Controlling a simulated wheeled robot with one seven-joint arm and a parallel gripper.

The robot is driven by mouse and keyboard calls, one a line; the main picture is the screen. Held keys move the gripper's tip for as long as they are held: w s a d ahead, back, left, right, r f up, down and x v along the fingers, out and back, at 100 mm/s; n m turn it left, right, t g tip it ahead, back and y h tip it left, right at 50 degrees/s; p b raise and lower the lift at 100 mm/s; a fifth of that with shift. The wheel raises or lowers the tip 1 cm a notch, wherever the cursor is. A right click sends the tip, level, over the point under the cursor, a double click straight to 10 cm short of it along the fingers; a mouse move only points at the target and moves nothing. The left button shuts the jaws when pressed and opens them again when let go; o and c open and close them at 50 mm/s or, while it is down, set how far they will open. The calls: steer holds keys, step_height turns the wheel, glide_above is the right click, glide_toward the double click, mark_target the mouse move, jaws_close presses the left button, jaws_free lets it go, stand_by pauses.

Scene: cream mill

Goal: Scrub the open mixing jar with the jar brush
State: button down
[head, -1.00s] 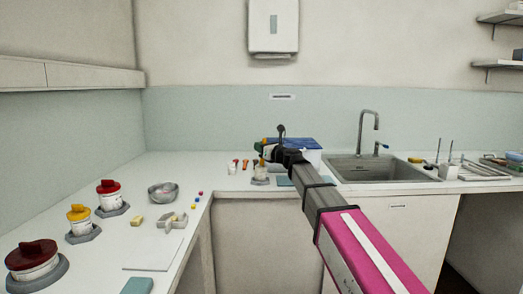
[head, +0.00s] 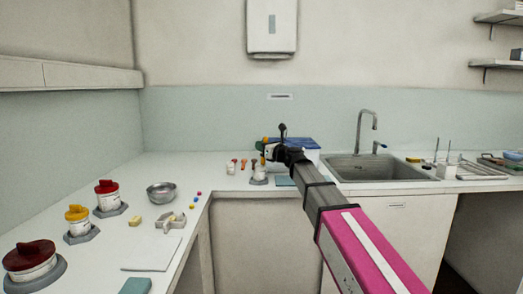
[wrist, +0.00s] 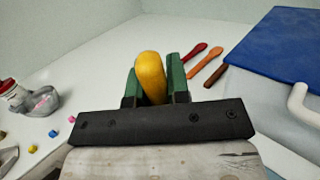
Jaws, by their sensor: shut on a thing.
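My gripper (head: 264,148) is over the far counter, with green fingers. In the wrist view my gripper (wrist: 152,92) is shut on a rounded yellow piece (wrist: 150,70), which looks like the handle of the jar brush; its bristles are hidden. A small whitish jar on a grey base (head: 259,177) stands just below my gripper in the head view.
Lidded jars, red (head: 107,197), yellow (head: 78,222) and dark red (head: 32,258), stand at the left. A metal bowl (head: 161,193) is nearby. A blue-topped box (head: 304,145) is beside my gripper; the sink (head: 378,168) lies right. Colored utensils (wrist: 205,60) lie beyond my gripper.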

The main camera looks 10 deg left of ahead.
step_height(320, 180, up, 9)
steer(key=shift+f, duration=0.15)
stand_by(1.0)
stand_by(0.5)
